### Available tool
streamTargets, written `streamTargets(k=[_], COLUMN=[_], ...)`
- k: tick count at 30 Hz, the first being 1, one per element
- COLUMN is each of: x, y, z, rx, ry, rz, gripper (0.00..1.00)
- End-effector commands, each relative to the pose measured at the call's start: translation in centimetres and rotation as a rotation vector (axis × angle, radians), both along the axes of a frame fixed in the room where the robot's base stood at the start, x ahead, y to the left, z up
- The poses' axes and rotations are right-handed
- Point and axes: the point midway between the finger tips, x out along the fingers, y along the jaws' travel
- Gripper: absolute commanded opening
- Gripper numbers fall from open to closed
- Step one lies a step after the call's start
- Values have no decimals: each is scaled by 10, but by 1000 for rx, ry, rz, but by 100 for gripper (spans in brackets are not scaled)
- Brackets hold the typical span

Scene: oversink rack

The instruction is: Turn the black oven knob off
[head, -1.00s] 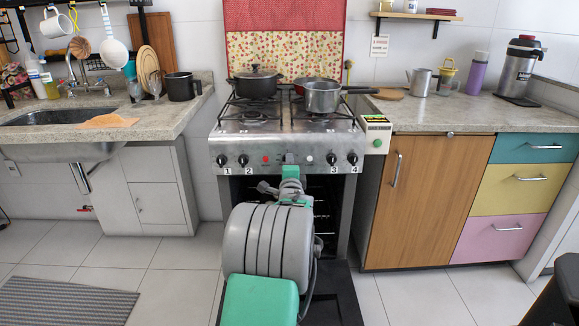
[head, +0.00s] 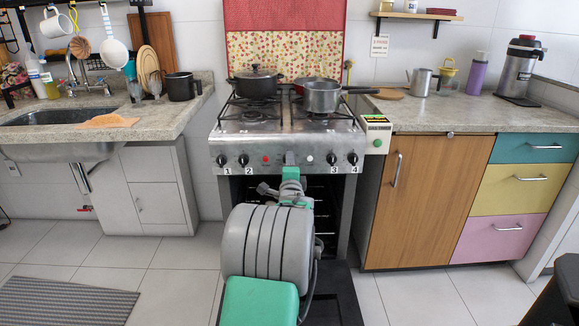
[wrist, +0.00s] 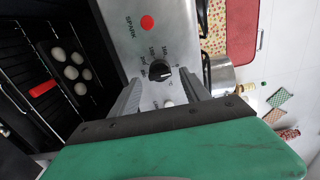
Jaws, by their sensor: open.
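The black oven knob (wrist: 160,70) is on the steel stove panel in the wrist view, with temperature numbers around it. I cannot read its exact setting. My gripper (wrist: 161,83) is open, with one grey finger on each side of the knob. I cannot tell whether either finger touches it. In the head view my gripper (head: 290,160) is in front of the middle of the panel (head: 240,147) and hides the oven knob.
Numbered burner knobs flank my gripper, such as knob 2 (head: 244,160) and knob 3 (head: 332,159). A black pot (head: 256,83) and a steel pan (head: 322,97) stand on the stove. The oven is open below; a tray of several round pale items shows inside (wrist: 70,73).

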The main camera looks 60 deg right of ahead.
Motion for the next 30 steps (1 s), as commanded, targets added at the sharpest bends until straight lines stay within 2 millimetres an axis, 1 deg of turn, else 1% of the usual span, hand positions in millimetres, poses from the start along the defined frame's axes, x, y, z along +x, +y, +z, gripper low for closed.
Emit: streamTargets(k=[1, 7, 9, 12, 30], x=[-4, -23, -28, -32, -35], y=[7, 44, 54, 62, 62], z=[3, 3, 3, 1, 0], rx=[0, 0, 0, 0, 0], ry=[-1, -1, 0, 0, 0], rz=[0, -2, -1, -1, -4], gripper=[55, 55, 55, 55, 55])
